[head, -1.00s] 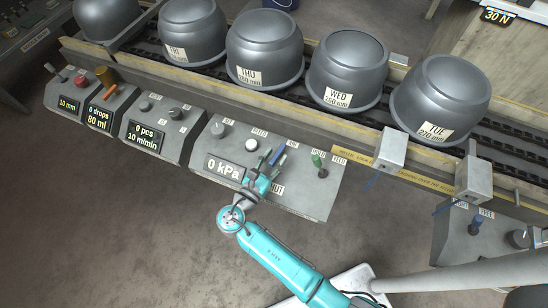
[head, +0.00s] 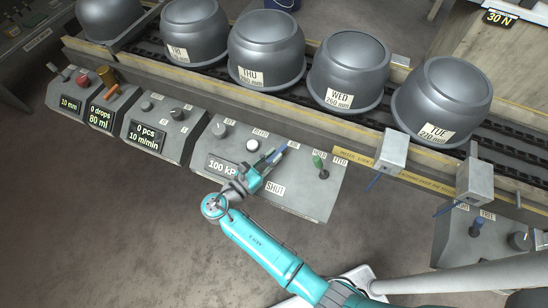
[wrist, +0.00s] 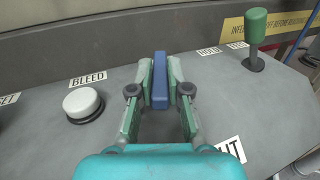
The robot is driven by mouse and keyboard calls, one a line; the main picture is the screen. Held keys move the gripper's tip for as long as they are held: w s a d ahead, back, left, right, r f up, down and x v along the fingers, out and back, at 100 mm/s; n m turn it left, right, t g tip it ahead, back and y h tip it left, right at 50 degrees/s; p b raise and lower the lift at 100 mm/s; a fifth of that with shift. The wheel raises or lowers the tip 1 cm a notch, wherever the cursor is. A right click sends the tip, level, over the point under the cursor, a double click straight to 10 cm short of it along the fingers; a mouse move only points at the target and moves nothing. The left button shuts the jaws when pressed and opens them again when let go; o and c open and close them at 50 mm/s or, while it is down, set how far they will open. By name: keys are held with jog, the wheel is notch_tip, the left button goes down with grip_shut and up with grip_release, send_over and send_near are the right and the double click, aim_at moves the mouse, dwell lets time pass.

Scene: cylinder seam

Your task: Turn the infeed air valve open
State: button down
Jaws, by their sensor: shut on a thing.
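The air valve's blue handle (head: 280,152) sits on the sloped grey infeed panel (head: 310,205), with one end near the AIR label in the head view. In the wrist view the blue handle (wrist: 160,85) stands upright between my two green-padded fingers. My gripper (head: 268,163) is shut on it; it also shows in the wrist view (wrist: 160,75). The SHUT label (head: 275,189) lies on the panel to the right of my wrist. The panel's display (head: 221,166) reads 100 kP, its right end covered by my arm. The valve's base is hidden by my gripper.
A white BLEED button (wrist: 83,104) is left of my gripper. A green lever (wrist: 256,38) stands to the right, by the HOLD and FEED labels. The conveyor with grey drums (head: 266,50) runs behind the panel. The floor in front is open.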

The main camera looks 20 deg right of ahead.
jog(key=shift+w+m+g, duration=0.1)
jog(key=shift+m+g, duration=0.2)
jog(key=shift+g, duration=0.1)
jog(key=c, duration=1.1)
grip_release()
jog(key=shift+a, duration=0.15)
jog(key=v, duration=1.2)
jog(key=shift+f, duration=0.2)
